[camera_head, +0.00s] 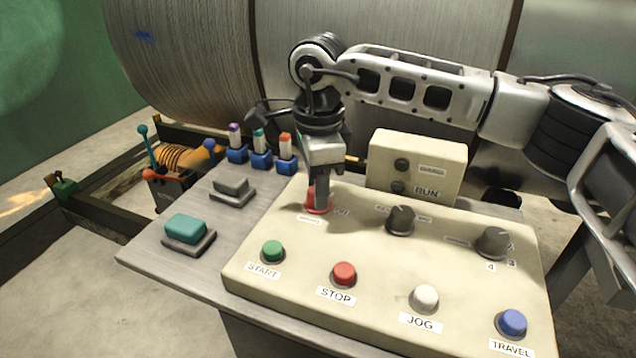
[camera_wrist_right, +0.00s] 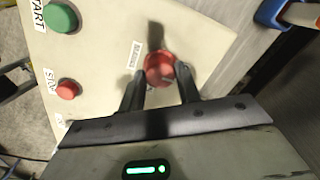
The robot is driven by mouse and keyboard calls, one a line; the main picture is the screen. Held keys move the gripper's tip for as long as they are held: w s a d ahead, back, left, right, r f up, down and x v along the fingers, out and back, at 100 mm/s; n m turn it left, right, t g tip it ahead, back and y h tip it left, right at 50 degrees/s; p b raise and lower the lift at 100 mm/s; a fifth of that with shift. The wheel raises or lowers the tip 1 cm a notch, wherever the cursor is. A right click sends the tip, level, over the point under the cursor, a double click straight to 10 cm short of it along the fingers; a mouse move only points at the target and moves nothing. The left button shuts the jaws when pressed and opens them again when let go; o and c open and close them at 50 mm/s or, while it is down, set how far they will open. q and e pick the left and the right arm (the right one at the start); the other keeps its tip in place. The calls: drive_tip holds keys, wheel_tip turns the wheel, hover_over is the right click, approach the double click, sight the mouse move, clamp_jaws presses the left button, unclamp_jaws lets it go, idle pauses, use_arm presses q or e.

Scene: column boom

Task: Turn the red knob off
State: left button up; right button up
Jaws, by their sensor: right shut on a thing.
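The red knob (camera_head: 316,206) sits at the upper left of the cream control panel (camera_head: 360,265), partly hidden by my right gripper (camera_head: 321,200). In the right wrist view the round red knob (camera_wrist_right: 160,68) lies between the two dark fingers of my right gripper (camera_wrist_right: 163,82). The fingers are shut on it from both sides. A small label lies beside the knob; its text is too small to read. My left gripper is not in view.
The panel also has a green START button (camera_head: 272,251), red STOP button (camera_head: 344,274), white JOG button (camera_head: 424,298), blue TRAVEL button (camera_head: 512,323) and two dark knobs (camera_head: 400,220). Behind stand a RUN box (camera_head: 417,165), coloured markers in blue holders (camera_head: 261,158) and a large metal cylinder.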

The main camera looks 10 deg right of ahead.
drive_tip(key=shift+w+r, duration=0.1)
drive_tip(key=shift+r, duration=0.05)
drive_tip(key=o, duration=1)
drive_tip(key=r, duration=1.5)
drive_tip(key=shift+s+r, duration=0.4)
